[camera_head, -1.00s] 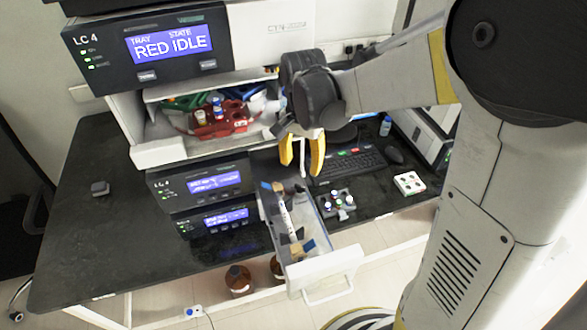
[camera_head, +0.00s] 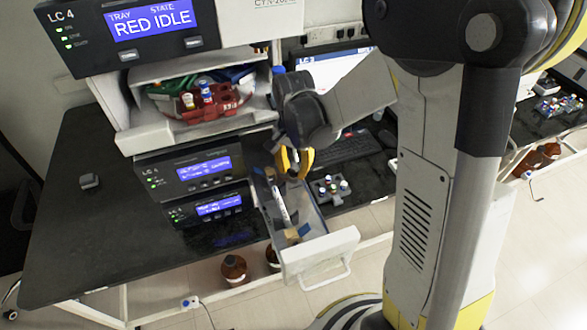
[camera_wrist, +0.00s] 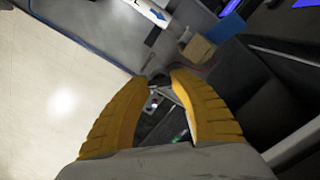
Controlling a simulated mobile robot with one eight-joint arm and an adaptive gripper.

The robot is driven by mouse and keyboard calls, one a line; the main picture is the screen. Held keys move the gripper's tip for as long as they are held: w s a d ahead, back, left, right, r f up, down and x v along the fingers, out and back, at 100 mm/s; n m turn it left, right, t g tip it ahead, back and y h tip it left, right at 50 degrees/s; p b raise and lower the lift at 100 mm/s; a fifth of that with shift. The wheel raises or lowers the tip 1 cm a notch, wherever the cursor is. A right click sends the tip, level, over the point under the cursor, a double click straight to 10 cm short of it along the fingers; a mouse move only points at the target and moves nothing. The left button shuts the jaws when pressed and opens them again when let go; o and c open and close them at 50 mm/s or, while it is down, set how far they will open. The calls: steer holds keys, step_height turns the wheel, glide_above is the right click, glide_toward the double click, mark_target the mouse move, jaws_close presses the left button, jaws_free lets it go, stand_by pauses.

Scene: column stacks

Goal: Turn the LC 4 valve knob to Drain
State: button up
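The LC 4 stack shows a top panel (camera_head: 130,33) reading RED IDLE, with further LC 4 panels (camera_head: 186,173) below. A clear-walled drawer (camera_head: 330,242) is pulled out beside the lower panels. In it lie a white bar (camera_head: 279,203) and blue and tan pieces. The wrist view shows a white piece with a blue arrow (camera_wrist: 155,13) at the top; I cannot tell whether it is the valve knob. My gripper (camera_head: 293,163) hangs over the drawer's back end. In the wrist view its yellow fingers (camera_wrist: 164,76) are apart with nothing between them.
An open compartment above holds a red vial rack (camera_head: 214,104). A small box with coloured knobs (camera_head: 331,188) and a keyboard (camera_head: 345,148) lie right of the drawer. Brown bottles (camera_head: 234,269) stand below. The black bench (camera_head: 85,230) is mostly clear at the left.

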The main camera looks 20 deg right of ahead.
jaws_close()
steer(key=n+b, duration=0.1)
steer(key=n, duration=0.3)
steer(key=n+b, duration=0.1)
steer(key=n, duration=0.3)
steer(key=shift+n, duration=0.3)
steer(key=n, duration=0.4)
steer(key=shift+n+b, duration=0.5)
steer(key=shift+n, duration=2.2)
